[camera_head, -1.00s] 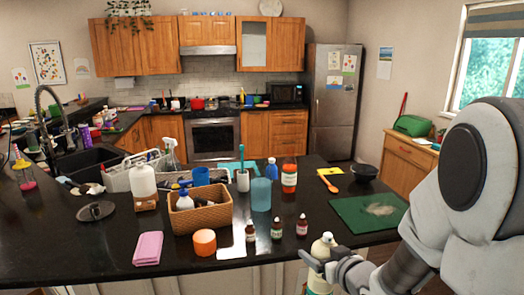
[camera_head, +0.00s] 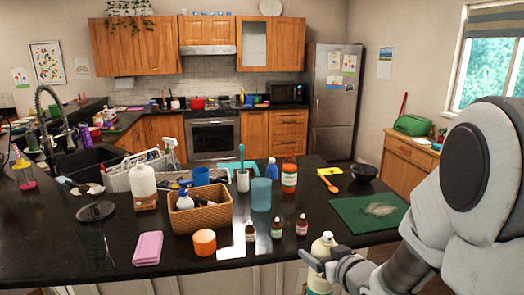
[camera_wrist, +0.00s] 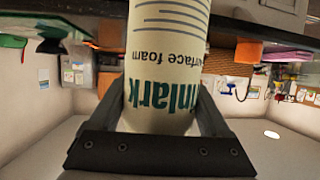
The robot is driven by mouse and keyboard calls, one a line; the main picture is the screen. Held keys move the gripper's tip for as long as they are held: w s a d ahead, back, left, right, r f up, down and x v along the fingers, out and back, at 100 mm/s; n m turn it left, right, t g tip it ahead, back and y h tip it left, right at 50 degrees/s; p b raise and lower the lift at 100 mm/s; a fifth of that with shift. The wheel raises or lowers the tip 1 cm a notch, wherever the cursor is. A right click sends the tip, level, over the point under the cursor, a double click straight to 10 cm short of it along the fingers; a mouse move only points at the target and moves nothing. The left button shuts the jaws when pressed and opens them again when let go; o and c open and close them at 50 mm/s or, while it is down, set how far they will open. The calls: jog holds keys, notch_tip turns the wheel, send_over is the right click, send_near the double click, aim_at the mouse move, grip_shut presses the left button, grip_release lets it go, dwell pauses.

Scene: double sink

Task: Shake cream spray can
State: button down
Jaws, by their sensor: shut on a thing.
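The cream spray can (camera_head: 322,246) is a cream-coloured can at the lower middle of the head view, just past the counter's front edge. Its lower part is cut off by the frame. My gripper (camera_head: 318,264) is shut around it and holds it roughly upright. In the wrist view the can (camera_wrist: 165,55) fills the middle, with its lettering, including "surface foam", upside down. The two fingers of my gripper (camera_wrist: 158,105) lie on either side of it. The can's far end is out of the wrist view.
The black counter (camera_head: 340,262) is beside the can. Small brown bottles (camera_head: 277,227), an orange jar (camera_head: 204,242), a wicker basket (camera_head: 203,218) and a green cutting board (camera_head: 369,212) stand or lie on it.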

notch_tip(320, 180, up, 14)
jog(key=shift+f, duration=0.1)
notch_tip(320, 180, down, 14)
jog(key=shift+r, duration=7)
jog(key=shift+f, duration=6.85)
jog(key=shift+r, duration=0.15)
